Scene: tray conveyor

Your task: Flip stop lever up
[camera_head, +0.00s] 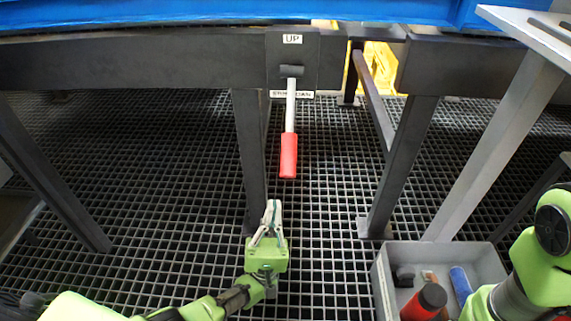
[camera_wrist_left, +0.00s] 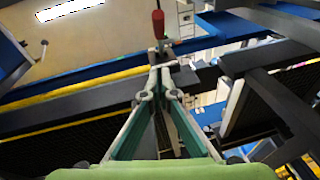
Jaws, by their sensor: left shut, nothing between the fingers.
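The stop lever (camera_head: 289,145) hangs down from its dark mounting plate (camera_head: 310,60) on the conveyor frame. It has a grey shaft and a red grip at the lower end. An "UP" label (camera_head: 292,39) sits at the top of the plate, and another label below is partly covered by the shaft. My left gripper (camera_head: 272,207) is shut and empty, below and slightly left of the red grip, apart from it in the picture. In the left wrist view the red grip (camera_wrist_left: 158,24) shows beyond the closed fingertips (camera_wrist_left: 160,68). My right gripper is not in view.
The blue conveyor edge (camera_head: 180,12) runs across the top above a dark frame beam (camera_head: 120,60). Dark legs (camera_head: 249,150) stand left and right of the lever. A grey bin (camera_head: 383,285) with several items stands at lower right. Dark grating covers the floor.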

